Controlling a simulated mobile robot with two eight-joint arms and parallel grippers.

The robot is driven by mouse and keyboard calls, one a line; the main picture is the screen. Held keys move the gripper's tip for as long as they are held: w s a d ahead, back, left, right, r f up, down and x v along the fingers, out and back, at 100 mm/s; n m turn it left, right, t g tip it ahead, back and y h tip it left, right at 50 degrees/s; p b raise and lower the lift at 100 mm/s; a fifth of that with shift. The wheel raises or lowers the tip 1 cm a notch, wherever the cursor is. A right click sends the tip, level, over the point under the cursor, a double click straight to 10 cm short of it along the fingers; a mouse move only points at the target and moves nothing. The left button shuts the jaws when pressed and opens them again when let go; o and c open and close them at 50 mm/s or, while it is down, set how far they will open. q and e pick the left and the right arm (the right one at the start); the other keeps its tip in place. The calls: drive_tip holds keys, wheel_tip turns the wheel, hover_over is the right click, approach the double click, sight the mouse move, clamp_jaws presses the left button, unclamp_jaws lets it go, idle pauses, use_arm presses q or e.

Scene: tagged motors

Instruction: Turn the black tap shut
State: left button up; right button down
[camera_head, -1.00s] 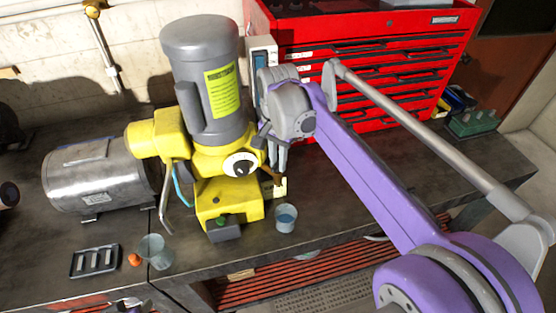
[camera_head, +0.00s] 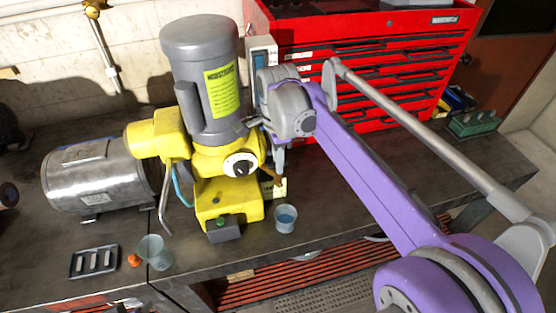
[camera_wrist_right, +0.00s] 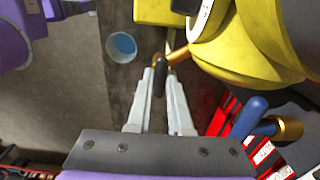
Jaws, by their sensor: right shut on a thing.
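The black tap shows in the right wrist view as a dark lever (camera_wrist_right: 160,68) on a brass spout that comes out of the yellow machine (camera_wrist_right: 230,55). In the head view the brass spout (camera_head: 268,174) shows low on the machine's right side, and the lever is mostly hidden by my gripper. My right gripper (camera_wrist_right: 159,72) has its fingertips on either side of the black lever and is shut on it. In the head view this gripper (camera_head: 280,168) points down beside the yellow machine (camera_head: 230,195). My left gripper is not in view.
A cup of blue liquid (camera_head: 285,218) stands on the bench near the spout. A second tap with a blue handle (camera_wrist_right: 250,117) is close on the right in the wrist view. A clear cup (camera_head: 156,253), a steel motor (camera_head: 95,175) and a red tool chest (camera_head: 370,60) stand around.

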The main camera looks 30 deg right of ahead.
idle(0.5)
drive_tip(key=c, duration=0.8)
unclamp_jaws()
drive_tip(key=shift+c, duration=0.2)
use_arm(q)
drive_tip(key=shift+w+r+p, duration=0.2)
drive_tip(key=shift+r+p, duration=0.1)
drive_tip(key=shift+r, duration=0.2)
use_arm(e)
wheel_tip(320, 180, up, 11)
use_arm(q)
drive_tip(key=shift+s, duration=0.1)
use_arm(e)
drive_tip(key=shift+s+f, duration=0.1)
drive_tip(key=shift+f, duration=0.1)
